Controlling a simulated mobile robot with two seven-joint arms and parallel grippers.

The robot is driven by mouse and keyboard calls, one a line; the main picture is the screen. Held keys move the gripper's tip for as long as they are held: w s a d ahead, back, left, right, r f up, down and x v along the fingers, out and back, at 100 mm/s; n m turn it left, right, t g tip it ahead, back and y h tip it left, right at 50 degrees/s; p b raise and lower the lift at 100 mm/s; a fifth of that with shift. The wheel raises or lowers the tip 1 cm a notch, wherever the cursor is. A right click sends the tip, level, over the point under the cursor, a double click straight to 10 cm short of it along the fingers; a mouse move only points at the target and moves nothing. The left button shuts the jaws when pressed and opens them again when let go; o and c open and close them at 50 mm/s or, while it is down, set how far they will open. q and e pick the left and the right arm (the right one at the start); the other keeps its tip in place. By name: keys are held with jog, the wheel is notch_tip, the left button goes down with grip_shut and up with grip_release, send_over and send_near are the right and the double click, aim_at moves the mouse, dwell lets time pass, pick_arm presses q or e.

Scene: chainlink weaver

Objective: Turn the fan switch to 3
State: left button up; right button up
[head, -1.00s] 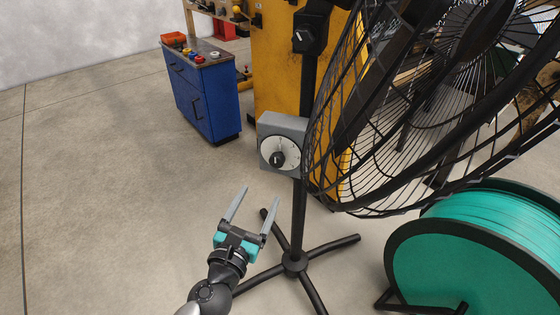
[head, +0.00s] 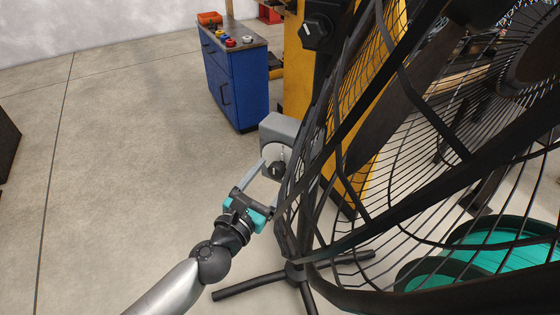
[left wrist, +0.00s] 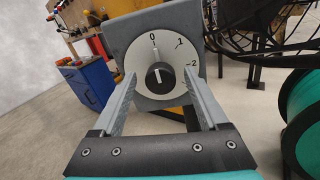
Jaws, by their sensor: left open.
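The fan switch is a grey box (head: 280,128) on the fan's pole, with a round white dial and a black knob (head: 276,169). In the left wrist view the dial (left wrist: 178,48) shows 0 at top, 1 at upper right and 2 at right; the 3 is not visible. The knob (left wrist: 160,76) has a white mark pointing up near 0. My left gripper (head: 269,176) is open in front of the dial. In the left wrist view its fingers (left wrist: 160,78) stand left and right of the knob, apparently not touching it. My right gripper is not in view.
The fan's black wire cage (head: 420,150) stands close to the right of the switch and gripper. Its stand legs (head: 265,283) spread on the floor below. A blue cabinet (head: 238,90) stands behind, and a teal reel (head: 490,250) at right.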

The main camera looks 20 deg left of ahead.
pick_arm(q)
jog(key=shift+w, duration=0.1)
jog(key=shift+c, duration=0.4)
grip_shut()
